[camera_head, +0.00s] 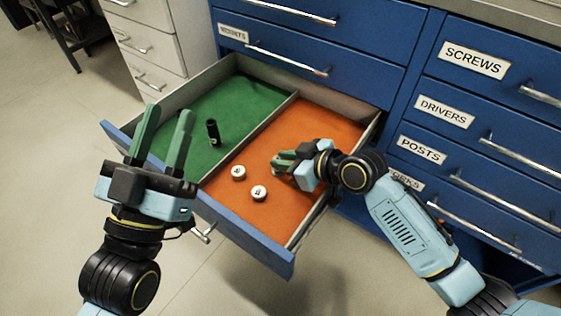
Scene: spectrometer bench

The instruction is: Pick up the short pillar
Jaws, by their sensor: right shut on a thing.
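My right gripper (278,163) reaches down into the orange compartment of the open drawer. It is shut on a small pale piece that its fingers mostly hide, so I cannot tell its full shape; it appears to be the short pillar. Two short white round pieces with dark marks stand on the orange floor nearby, one (238,172) further left and one (259,193) nearer the drawer front. A taller black pillar (213,132) stands upright in the green compartment. My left gripper (169,110) is open and empty, in front of the drawer's left side.
The drawer (245,229) has a divider (246,138) between its green and orange floors. The blue cabinet (365,60) carries labelled drawers: screws, drivers, posts. A white drawer unit (150,45) stands at the back left.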

